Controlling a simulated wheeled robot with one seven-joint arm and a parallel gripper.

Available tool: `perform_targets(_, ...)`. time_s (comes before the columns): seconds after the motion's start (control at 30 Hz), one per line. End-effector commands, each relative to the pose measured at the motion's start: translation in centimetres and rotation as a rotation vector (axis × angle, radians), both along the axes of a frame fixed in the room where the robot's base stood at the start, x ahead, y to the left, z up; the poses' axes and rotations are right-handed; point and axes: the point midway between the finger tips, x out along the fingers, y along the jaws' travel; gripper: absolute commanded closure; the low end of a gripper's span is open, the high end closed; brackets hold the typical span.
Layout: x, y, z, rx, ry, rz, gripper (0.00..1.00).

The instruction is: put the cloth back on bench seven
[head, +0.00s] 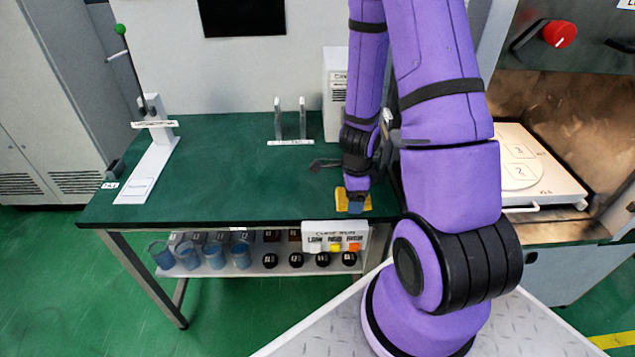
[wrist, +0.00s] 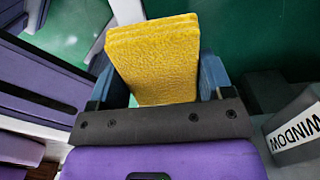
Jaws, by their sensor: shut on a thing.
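The yellow cloth (wrist: 155,60) is folded in layers and sits between the two blue fingers of my gripper (wrist: 163,85) in the wrist view. My gripper is shut on it. In the head view, my gripper (head: 355,200) points down at the front right part of a green-topped bench (head: 230,180), and yellow cloth (head: 342,198) shows at its fingers. I cannot tell whether the cloth touches the bench top. No number seven is readable on the bench.
A white stand with a green-tipped rod (head: 148,170) is at the bench's left. Two small upright posts (head: 290,120) stand at the back. A lower shelf holds blue cups (head: 188,255) and dark round pieces. An open chamber with a white plate (head: 530,165) is at right. The bench middle is clear.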

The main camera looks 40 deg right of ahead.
Motion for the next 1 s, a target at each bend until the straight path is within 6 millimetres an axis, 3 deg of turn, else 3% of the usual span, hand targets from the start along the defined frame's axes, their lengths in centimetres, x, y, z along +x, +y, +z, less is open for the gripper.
perform_targets(0.33,5.2,0.2,-0.5,-0.003,-0.003,0.006,0.49)
perform_targets(0.7,12.8,0.2,-1.2,-0.003,-0.003,0.006,0.49)
perform_targets(1.0,15.0,0.2,-1.4,-0.001,-0.002,0.004,0.49)
